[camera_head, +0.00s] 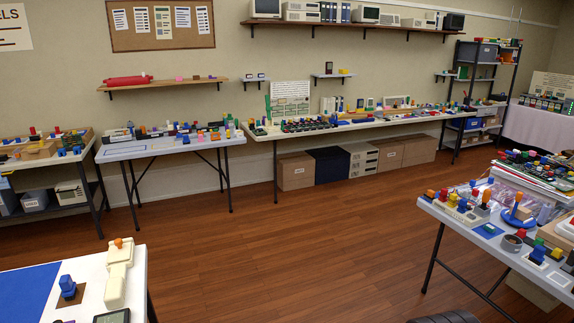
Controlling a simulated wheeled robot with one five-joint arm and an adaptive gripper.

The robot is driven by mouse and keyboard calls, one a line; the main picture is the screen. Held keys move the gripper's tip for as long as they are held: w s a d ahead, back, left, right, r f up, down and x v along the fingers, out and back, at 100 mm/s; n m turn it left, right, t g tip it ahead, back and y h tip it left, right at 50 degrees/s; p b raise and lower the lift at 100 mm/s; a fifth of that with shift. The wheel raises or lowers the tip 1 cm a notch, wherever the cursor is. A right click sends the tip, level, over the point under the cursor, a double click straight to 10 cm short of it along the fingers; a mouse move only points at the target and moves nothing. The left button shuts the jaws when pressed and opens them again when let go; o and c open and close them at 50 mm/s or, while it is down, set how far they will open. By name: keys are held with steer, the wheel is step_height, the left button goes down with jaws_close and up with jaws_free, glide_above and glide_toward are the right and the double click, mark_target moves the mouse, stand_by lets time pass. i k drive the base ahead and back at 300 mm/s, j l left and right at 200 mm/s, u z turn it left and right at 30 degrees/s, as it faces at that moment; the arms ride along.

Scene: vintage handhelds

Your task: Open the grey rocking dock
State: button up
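I cannot pick out the grey rocking dock for certain among the many small devices. On the near left table (136,293), a pale cream, long-shaped device (117,277) with an orange knob lies near the right edge. A blue piece on a dark base (68,288) stands to its left. On the right table (462,231), a pale device with coloured knobs (460,211) lies near the left corner. My gripper is not in view.
Open wooden floor (290,255) lies between the tables. A long table with devices (262,133) runs along the back wall, with boxes (295,172) beneath. A folding table (228,140) stands back left, a shelf rack (470,90) back right. A dark ridged shape (447,317) shows at the bottom edge.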

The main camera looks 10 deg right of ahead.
mark_target(381, 114)
steer(key=i+l+z, duration=0.35)
steer(key=i, duration=0.5)
steer(key=i+z, duration=0.4)
steer(key=i, duration=3.45)
steer(key=i+j+z, duration=0.1)
steer(key=i, duration=1.4)
steer(key=i+j+z, duration=0.2)
steer(key=i, duration=1.45)
